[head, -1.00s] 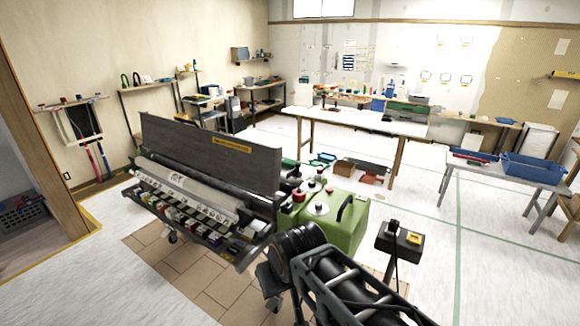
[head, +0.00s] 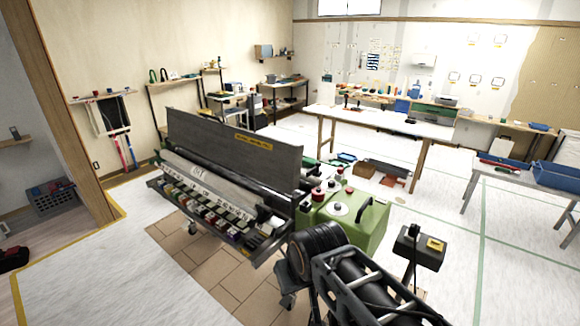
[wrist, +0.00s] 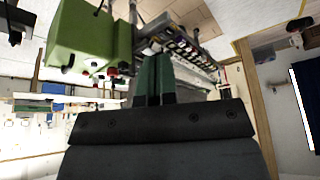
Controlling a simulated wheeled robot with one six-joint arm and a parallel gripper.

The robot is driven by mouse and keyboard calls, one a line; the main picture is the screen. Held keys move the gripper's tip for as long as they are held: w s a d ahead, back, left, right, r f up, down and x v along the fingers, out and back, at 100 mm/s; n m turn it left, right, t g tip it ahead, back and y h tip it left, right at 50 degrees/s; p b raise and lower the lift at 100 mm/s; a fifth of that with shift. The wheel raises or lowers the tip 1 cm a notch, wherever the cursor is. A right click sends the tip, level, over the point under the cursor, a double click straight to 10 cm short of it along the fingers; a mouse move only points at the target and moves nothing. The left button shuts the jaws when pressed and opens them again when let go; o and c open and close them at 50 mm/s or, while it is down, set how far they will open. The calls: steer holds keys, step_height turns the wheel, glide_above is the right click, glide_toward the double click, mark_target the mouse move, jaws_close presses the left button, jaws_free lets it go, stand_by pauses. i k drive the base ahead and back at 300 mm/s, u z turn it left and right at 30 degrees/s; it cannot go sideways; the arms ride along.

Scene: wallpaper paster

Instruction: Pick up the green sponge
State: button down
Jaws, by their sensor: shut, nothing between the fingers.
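I cannot single out a green sponge in either view. My gripper (wrist: 156,62) shows in the wrist view as two dark green fingers side by side, shut and empty. The wrist view is upside down, with the pasting machine beyond the fingers. In the head view my arm fills the bottom right, and the fingers are hidden.
The pasting machine (head: 232,150) with its green housing (head: 362,222) stands close in front. A white-topped table (head: 385,122) is behind it. A grey table with a blue bin (head: 560,174) is at the right. Wall shelves stand at the back left.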

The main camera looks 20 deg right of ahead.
mark_target(308, 162)
steer(key=z, duration=2.8)
steer(key=i, duration=4.7)
steer(key=u, duration=3.45)
steer(key=i, duration=1.1)
